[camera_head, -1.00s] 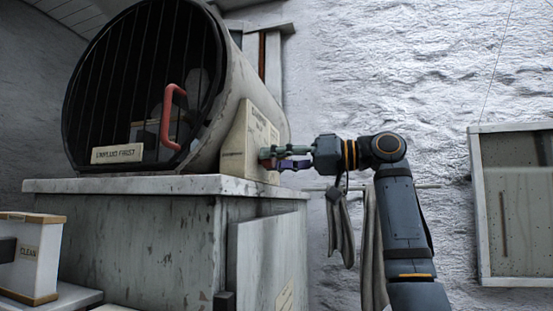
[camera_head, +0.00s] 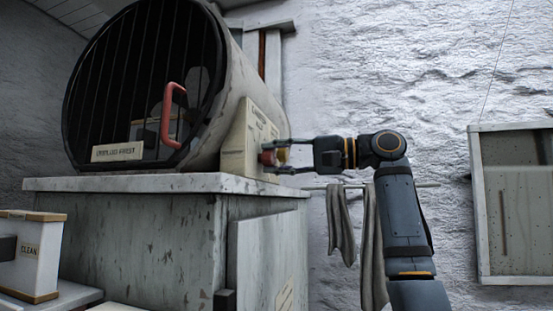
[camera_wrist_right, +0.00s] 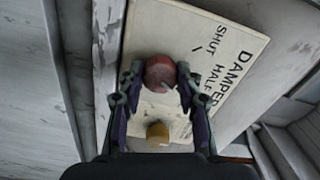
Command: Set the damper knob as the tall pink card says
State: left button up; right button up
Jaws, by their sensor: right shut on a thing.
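The damper knob (camera_wrist_right: 160,72) is round and dull red, on a cream panel (camera_wrist_right: 180,30) lettered "DAMPER" and "SHUT HALF"; the rest of the scale is hidden. A pale pointer mark shows on its lower right edge in the right wrist view. In the head view the red knob (camera_head: 267,157) sits on the panel on the drum's right side. My right gripper (camera_head: 272,157) is shut on it, one fingertip on each side, as the right wrist view also shows (camera_wrist_right: 160,77). No tall pink card is in view. My left gripper is not in view.
A yellow knob (camera_wrist_right: 157,132) sits beside the red one, between my fingers' bases. The barred drum (camera_head: 240,90) with a red handle (camera_head: 172,117) stands on a worn cabinet (camera_head: 140,240). Grey cloths (camera_head: 341,225) hang on a rail below my right wrist.

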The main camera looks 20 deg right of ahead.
jog(key=shift+m, duration=1.6)
jog(key=o, duration=1.2)
jog(key=shift+c, duration=0.2)
jog(key=v, duration=1.2)
